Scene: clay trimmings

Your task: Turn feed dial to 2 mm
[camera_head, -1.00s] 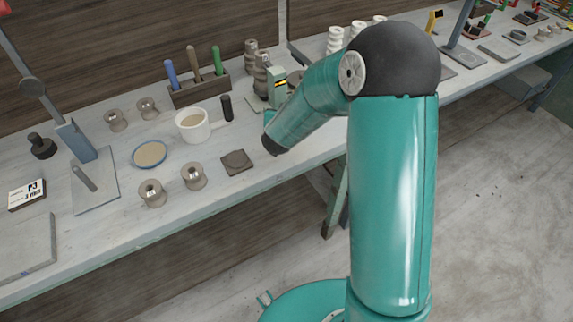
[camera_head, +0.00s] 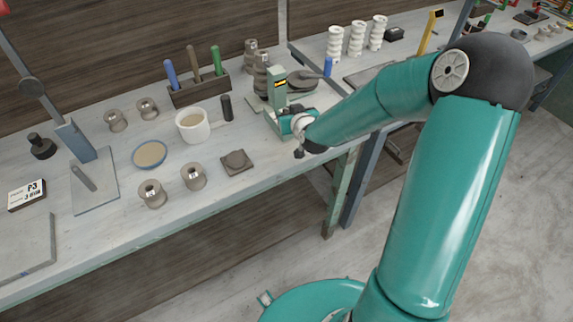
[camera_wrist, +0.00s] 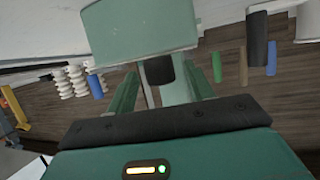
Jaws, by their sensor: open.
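The pale green machine (camera_head: 278,90) stands at the back of the bench, with a yellow and black label on its upright. Its pale green head (camera_wrist: 140,28) fills the upper middle of the wrist view. A dark knob-like part (camera_wrist: 158,69), possibly the feed dial, shows just below the head, between my fingers. No scale or setting on it can be read. My gripper (camera_wrist: 160,82) is open, a finger on each side of that part; contact cannot be told. In the head view my gripper (camera_head: 290,121) is at the machine's front, hiding part of it.
A tool rack (camera_head: 198,92) with coloured handles, a white cup (camera_head: 193,133) and a dark cylinder (camera_head: 226,107) stand left of the machine. A dark square piece (camera_head: 237,161) lies near the front edge. White ribbed pieces (camera_head: 357,38) stand at back right.

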